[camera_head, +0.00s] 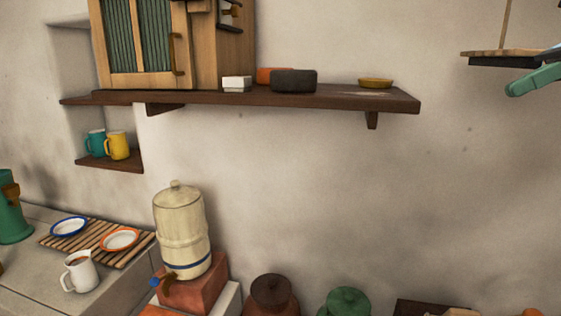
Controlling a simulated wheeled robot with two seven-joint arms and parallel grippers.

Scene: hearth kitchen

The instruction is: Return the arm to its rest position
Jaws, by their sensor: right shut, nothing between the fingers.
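My right gripper (514,88) shows at the right edge as a teal, blunt-tipped shape, cut off by the frame. It looks shut and holds nothing that I can see. It is in front of the wall, just below a hanging wooden board (490,53); I cannot tell the gap between them. My left gripper is not in view.
A dark wall shelf (345,101) carries a cabinet (150,45) and several small dishes. Below stand a cream dispenser (181,230), a white pitcher (80,272) and lidded jars (271,292). The wall between shelf and jars is bare.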

